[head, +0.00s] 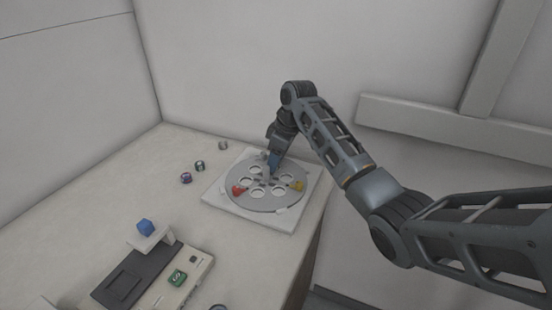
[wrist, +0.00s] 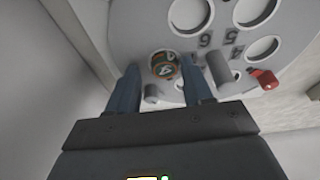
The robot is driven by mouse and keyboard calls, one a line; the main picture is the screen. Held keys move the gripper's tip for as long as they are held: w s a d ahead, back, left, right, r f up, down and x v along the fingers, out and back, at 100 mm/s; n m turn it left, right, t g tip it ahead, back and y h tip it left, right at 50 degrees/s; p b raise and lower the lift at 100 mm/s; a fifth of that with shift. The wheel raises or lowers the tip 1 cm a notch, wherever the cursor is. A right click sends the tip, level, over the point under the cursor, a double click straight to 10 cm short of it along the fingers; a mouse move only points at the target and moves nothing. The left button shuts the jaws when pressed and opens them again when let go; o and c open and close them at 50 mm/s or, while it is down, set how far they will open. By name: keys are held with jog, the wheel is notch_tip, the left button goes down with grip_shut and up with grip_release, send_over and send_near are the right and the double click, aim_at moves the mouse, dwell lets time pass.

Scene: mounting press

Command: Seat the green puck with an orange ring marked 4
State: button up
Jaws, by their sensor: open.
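A round puck (wrist: 163,66) with an orange ring and some green shows between my fingertips in the wrist view. Its mark is too small to read surely. It is at the edge of the grey round plate (wrist: 205,85), which has several round holes and printed numbers such as 6, 5 and 4. I cannot tell whether the puck sits fully in a hole. My gripper (wrist: 160,66) is open, with one blue finger on each side of the puck. In the head view my gripper (head: 272,172) points down over the back of the plate (head: 268,205) and hides the puck.

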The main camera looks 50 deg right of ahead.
jog(key=shift+s+a+f, duration=0.2)
jog(key=shift+a+f, duration=0.1)
jog(key=shift+f, duration=0.1)
jog(key=v, duration=0.8)
jog(key=shift+w+d+r+b, duration=0.2)
jog(key=shift+d+r+b, duration=0.05)
jog(key=shift+b, duration=0.05)
dwell(0.4)
